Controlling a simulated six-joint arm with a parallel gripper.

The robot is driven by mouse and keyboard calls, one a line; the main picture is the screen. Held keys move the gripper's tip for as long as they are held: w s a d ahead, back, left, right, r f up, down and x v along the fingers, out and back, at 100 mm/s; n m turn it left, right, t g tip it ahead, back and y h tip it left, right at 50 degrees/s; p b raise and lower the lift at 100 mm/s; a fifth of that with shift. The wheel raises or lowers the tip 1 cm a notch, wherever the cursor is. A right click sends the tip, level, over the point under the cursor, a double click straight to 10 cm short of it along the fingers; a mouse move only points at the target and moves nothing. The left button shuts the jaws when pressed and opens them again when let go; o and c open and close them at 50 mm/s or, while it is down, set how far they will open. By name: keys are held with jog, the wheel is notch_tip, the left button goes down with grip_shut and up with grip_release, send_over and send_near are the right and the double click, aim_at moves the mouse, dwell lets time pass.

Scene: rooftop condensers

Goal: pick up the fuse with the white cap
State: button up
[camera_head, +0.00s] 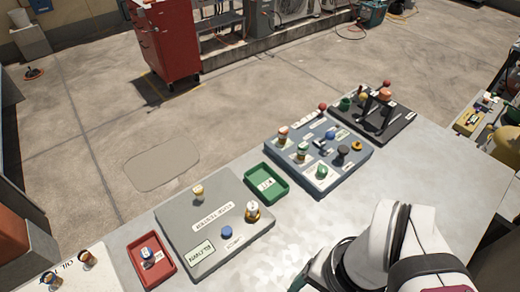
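A grey panel (185,232) on the bench bears several small pegs or fuses. One, near its right corner, has a whitish top and a dark and yellow lower part (252,211). Another, near its far edge, has a cream-coloured top (198,191). A blue round one (227,232) stands near the front edge. Which of the pale-topped ones is the fuse with the white cap I cannot tell for sure; the labels are too small to read. My white arm shows at the bottom right, but I cannot make out my gripper.
A red tray (168,269) with a small blue and white piece lies left of the panel. A green tray (283,188) lies right of it. A blue-grey board (357,164) with several coloured pegs and a black board (402,125) with upright dark parts stand farther right. The front bench is bare.

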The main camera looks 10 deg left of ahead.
jog(key=m+h, duration=0.2)
jog(key=m, duration=1)
send_over(253, 206)
notch_tip(253, 206, down, 15)
jog(key=shift+f, duration=0.15)
grip_shut()
